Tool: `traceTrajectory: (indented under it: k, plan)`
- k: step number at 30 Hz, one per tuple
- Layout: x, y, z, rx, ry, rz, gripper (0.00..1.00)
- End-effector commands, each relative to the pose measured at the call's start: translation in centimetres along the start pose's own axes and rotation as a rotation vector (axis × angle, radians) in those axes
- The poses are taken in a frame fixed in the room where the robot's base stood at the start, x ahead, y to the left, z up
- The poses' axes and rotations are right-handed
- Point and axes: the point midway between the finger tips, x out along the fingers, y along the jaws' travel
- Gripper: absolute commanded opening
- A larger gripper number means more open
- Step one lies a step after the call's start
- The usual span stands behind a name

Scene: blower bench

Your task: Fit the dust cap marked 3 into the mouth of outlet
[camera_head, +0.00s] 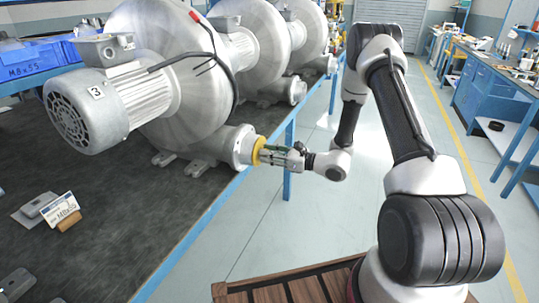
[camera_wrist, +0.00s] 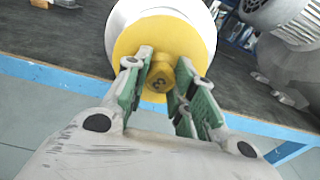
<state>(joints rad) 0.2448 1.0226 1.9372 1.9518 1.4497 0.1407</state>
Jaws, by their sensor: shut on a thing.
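The yellow dust cap (camera_head: 257,150) is at the mouth of the outlet (camera_head: 239,147) of the nearest blower (camera_head: 181,75). That blower's motor bears a 3 label. In the wrist view the yellow cap (camera_wrist: 138,42) faces me, with the pale outlet rim (camera_wrist: 207,33) showing around its upper and right edge. A dark mark on its knob looks like a 3. My gripper (camera_head: 270,155) is shut on the cap's knob, with a green-padded finger on each side (camera_wrist: 160,88). I cannot tell how deep the cap sits in the mouth.
More blowers (camera_head: 265,35) stand in a row behind the nearest one on the dark bench top (camera_head: 130,220). A blue bin (camera_head: 30,62) is at the back left. A labelled card (camera_head: 60,209) stands at the near left. The blue bench edge (camera_head: 205,220) runs below my gripper.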

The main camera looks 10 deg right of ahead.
Motion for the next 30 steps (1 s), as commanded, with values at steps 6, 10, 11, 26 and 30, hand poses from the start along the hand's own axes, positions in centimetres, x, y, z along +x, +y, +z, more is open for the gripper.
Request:
traceTrajectory:
  k: [6,10,11,26,30]
  plan:
    - [0.30,0.00,0.02,0.000,0.000,0.000,0.00]
    - [0.44,-0.01,0.03,0.000,0.000,0.000,0.00]
    - [0.43,-0.02,0.03,0.000,0.000,0.000,0.00]
    - [0.40,-0.01,0.02,0.000,0.000,0.000,0.50]
    - [-0.20,-0.05,0.01,0.001,0.000,-0.001,0.50]
